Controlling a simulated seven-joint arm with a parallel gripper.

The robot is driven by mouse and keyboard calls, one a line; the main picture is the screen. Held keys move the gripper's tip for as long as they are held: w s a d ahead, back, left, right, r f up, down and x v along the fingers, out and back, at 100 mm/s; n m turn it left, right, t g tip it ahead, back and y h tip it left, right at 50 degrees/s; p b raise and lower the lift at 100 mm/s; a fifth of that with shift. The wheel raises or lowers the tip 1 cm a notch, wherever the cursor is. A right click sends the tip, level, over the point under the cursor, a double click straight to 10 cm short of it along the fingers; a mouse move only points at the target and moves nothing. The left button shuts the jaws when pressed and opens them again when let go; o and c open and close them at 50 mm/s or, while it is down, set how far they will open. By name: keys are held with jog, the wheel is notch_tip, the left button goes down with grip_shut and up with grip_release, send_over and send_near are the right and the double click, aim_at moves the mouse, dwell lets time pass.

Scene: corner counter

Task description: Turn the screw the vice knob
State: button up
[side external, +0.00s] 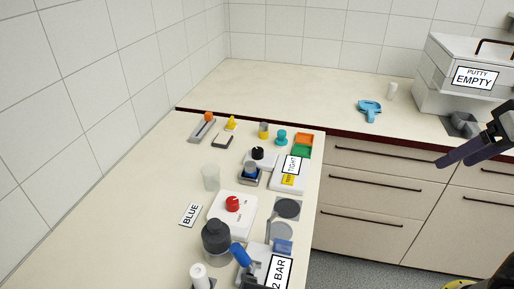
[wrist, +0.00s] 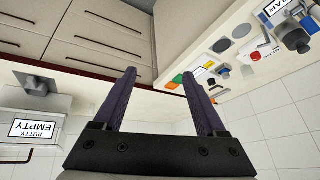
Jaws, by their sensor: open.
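What looks like the vice is a small fixture with a black knob (side external: 258,153) on a pale base, in the middle of the left counter. In front of it sits a dark block with a blue round piece (side external: 250,170). I cannot tell for sure that the black knob is the vice's screw. A "TIGHT" card (side external: 292,165) stands just right of it. My gripper (side external: 458,158) is at the right edge of the side view, far from the knob. In the wrist view my gripper (wrist: 157,72) has its two purple fingers apart, with nothing between them.
A white box with a red button (side external: 232,204), a dark bottle (side external: 216,236) and a "2 BAR" card (side external: 279,273) stand nearer. Orange and green pads (side external: 302,145) lie behind. The "PUTTY EMPTY" box (side external: 455,75) and a blue object (side external: 369,109) are on the back counter, otherwise largely clear.

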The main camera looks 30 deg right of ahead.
jog(key=w+r+m, duration=0.3)
jog(key=w+r, duration=0.6)
jog(key=w, duration=0.2)
jog(key=m+g+h, duration=0.1)
jog(key=g+h, duration=0.2)
send_over(257, 150)
jog(key=s+a, duration=0.4)
notch_tip(257, 150, down, 16)
jog(key=x, duration=1.3)
jog(key=shift+w+a+f, duration=0.15)
jog(key=shift+w, duration=0.2)
grip_shut()
